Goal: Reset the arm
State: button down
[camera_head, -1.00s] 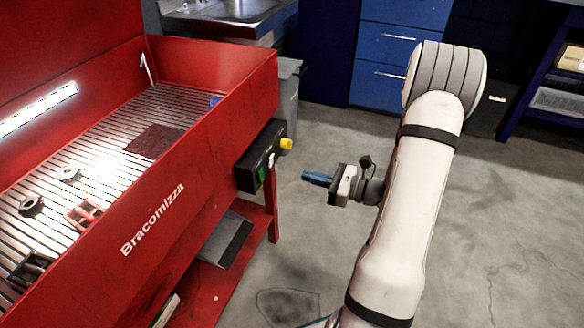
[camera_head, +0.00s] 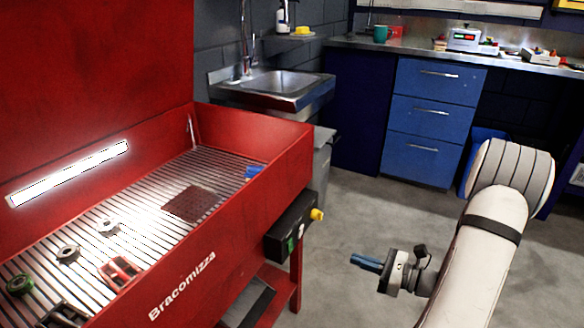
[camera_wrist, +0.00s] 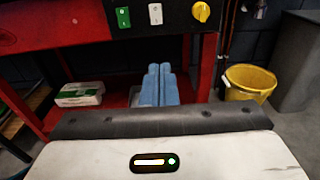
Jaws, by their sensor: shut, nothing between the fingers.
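My gripper (camera_head: 366,262) has blue fingers and hangs in free air to the right of the red wash bench (camera_head: 240,215). Its fingers point left, toward the bench's control box (camera_head: 291,228), and are apart from it. In the wrist view my gripper (camera_wrist: 158,84) shows its two blue fingers side by side and shut, with nothing held. Behind them are the bench's lower frame and the control box (camera_wrist: 160,14) with its green and white switches and yellow knob.
On the bench grate lie a dark red pad (camera_head: 191,204), a red part (camera_head: 120,272) and several ring-shaped parts. A sink (camera_head: 277,84) and blue drawers (camera_head: 424,120) stand behind. A yellow bucket (camera_wrist: 250,80) stands right in the wrist view. The grey floor (camera_head: 345,210) around my gripper is clear.

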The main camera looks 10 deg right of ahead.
jog(key=s+a+r+n+g+h+p, duration=0.2)
jog(key=s+a+r+n+g+p, duration=0.35)
jog(key=r, duration=0.55)
jog(key=s+a+r+n+g+h+p, duration=0.1)
jog(key=s+a+r+n+g+p, duration=0.2)
jog(key=a+r+n+g+p, duration=0.65)
jog(key=s+r+n+t+h+p, duration=0.2)
jog(key=r+n+h+p, duration=0.3)
jog(key=r, duration=0.6)
jog(key=s+r+n+t+h+p, duration=0.3)
jog(key=r+p, duration=0.6)
jog(key=r, duration=0.3)
jog(key=n+t+h, duration=0.1)
jog(key=n+h, duration=0.1)
jog(key=n, duration=0.1)
jog(key=shift+s+d+r+p, duration=0.15)
jog(key=shift+s+d+p, duration=0.1)
jog(key=shift+p, duration=0.15)
